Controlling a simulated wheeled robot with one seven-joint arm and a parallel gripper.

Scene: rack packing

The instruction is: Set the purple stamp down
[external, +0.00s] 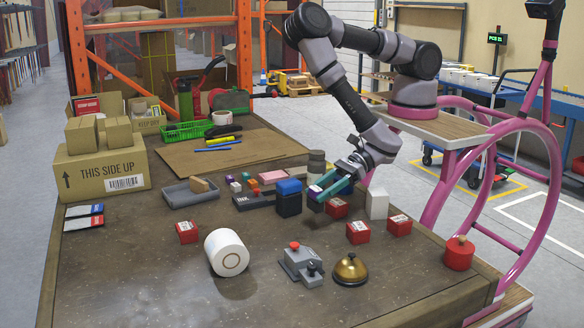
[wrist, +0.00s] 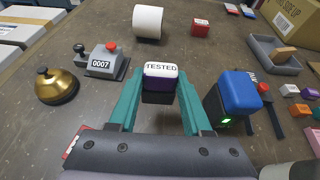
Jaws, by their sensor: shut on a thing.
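The purple stamp (wrist: 160,80) has a white top marked TESTED, a purple band and a dark lower part. My gripper (wrist: 160,92) is shut on it, with a teal finger on each side. In the external view my gripper (external: 326,187) is over the right half of the table, and a purple bit of the stamp (external: 313,194) shows at its fingers. A dark shadow lies below, so the stamp seems to be held above the table. Its underside is hidden.
A blue-topped stamp (external: 289,197) stands close left of my gripper. Red boxes (external: 358,232) and a white block (external: 377,203) stand to the right. A numbering stamp (external: 300,265), a brass bell (external: 350,270) and a white roll (external: 226,252) are nearer the front. Bare tabletop lies between them.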

